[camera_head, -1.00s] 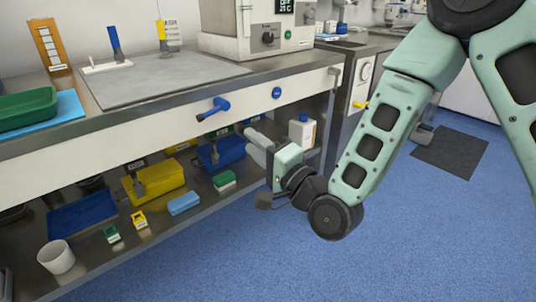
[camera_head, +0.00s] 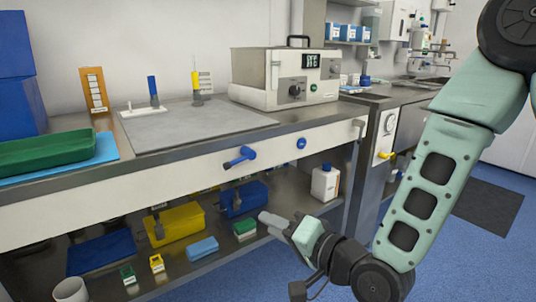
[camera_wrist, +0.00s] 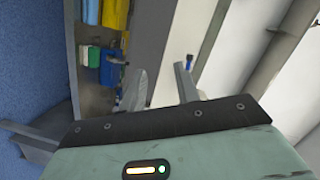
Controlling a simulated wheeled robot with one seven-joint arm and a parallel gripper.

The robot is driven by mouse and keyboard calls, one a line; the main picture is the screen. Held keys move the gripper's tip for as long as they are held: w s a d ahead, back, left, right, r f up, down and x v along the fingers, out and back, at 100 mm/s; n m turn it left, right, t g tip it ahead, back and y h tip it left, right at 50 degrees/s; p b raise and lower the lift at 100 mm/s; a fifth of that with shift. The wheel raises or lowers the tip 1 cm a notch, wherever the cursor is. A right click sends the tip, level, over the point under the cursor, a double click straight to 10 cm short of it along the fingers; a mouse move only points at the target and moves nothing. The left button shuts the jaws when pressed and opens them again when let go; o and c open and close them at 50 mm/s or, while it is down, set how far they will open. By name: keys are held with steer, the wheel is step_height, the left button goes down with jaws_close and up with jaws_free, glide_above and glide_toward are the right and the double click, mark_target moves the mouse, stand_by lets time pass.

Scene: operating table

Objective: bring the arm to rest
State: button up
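My gripper (camera_head: 273,222) is low at the right of the middle in the head view, in front of the lower shelf under the counter. Its two fingers point toward the shelf, near a green-and-white box (camera_head: 244,230). In the wrist view, the fingers stand well apart (camera_wrist: 160,86) with nothing between them. My pale green arm comes down from the top right, bends at a black joint near the bottom edge and runs back left to the gripper. I see no contact with the shelf goods.
The lower shelf holds a yellow bin (camera_head: 181,222), a blue bin (camera_head: 252,197), a white bottle (camera_head: 324,184) and small boxes. A blue-handled valve (camera_head: 240,157) sticks out from the counter front. Open blue floor (camera_head: 235,284) lies in front of the shelf.

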steer(key=s+d+f+n+g+h, duration=0.2)
steer(key=s+f+n+g+h, duration=0.2)
steer(key=s+n+g+h, duration=0.25)
steer(key=s+d+r+n+g+h, duration=0.25)
steer(key=s+d, duration=0.25)
steer(key=s, duration=0.3)
steer(key=s+d+r+n+g+h, duration=0.2)
steer(key=s+d+n+g, duration=0.15)
steer(key=s, duration=0.35)
step_height(320, 180, up, 23)
steer(key=m+p, duration=0.1)
steer(key=p, duration=2.3)
steer(key=shift+s+d+r, duration=0.15)
steer(key=shift+d, duration=0.3)
